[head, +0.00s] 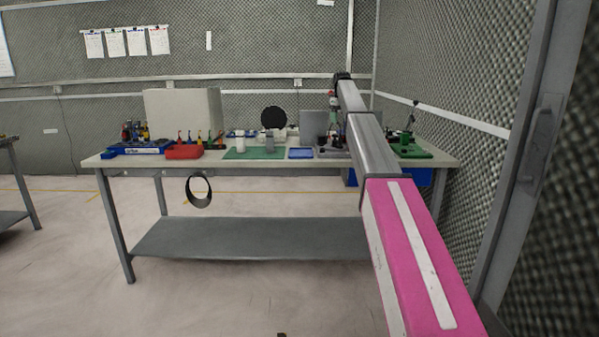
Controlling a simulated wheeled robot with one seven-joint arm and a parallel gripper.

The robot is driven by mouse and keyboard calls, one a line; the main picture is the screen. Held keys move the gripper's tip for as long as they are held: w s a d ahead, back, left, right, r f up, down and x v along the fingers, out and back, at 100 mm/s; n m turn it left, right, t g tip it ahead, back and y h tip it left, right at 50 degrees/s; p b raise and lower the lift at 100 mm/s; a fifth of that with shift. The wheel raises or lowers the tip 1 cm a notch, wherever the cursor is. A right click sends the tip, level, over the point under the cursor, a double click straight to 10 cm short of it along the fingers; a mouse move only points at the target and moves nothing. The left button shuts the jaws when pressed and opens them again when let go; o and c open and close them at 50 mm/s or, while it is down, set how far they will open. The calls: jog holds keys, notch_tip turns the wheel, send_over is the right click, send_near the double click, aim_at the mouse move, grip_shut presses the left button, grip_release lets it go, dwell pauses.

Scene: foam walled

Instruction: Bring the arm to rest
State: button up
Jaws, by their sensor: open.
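My arm reaches from the lower right, with a pink link (410,250) and grey links (372,145), out over the right half of the workbench (222,160). Its far end bends down at a dark wrist joint. My gripper (336,138) hangs there, small and partly hidden against the bench clutter. It looks open, and I see nothing held in it. Whether it touches anything below cannot be told.
On the bench are a blue tray with bottles (142,148), a red holder (184,152), a green mat (238,155), a white cup (240,143), a small blue tray (300,153) and a green fixture (408,150). A foam wall and metal post (510,150) stand close right.

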jog(key=s+f+n, duration=0.7)
jog(key=s+f, duration=0.6)
jog(key=f, duration=0.4)
jog(key=s+f+n, duration=0.7)
jog(key=s+f, duration=0.5)
jog(key=f, duration=0.4)
jog(key=s+f+n, duration=0.5)
jog(key=s, duration=0.6)
jog(key=s+f+n, duration=0.5)
jog(key=s+f, duration=0.1)
jog(key=s, duration=0.5)
jog(key=s+f+n, duration=0.5)
jog(key=s+f, duration=0.1)
jog(key=s, duration=0.4)
jog(key=shift+s+f, duration=0.25)
jog(key=shift+s, duration=0.15)
jog(key=shift+a, duration=0.1)
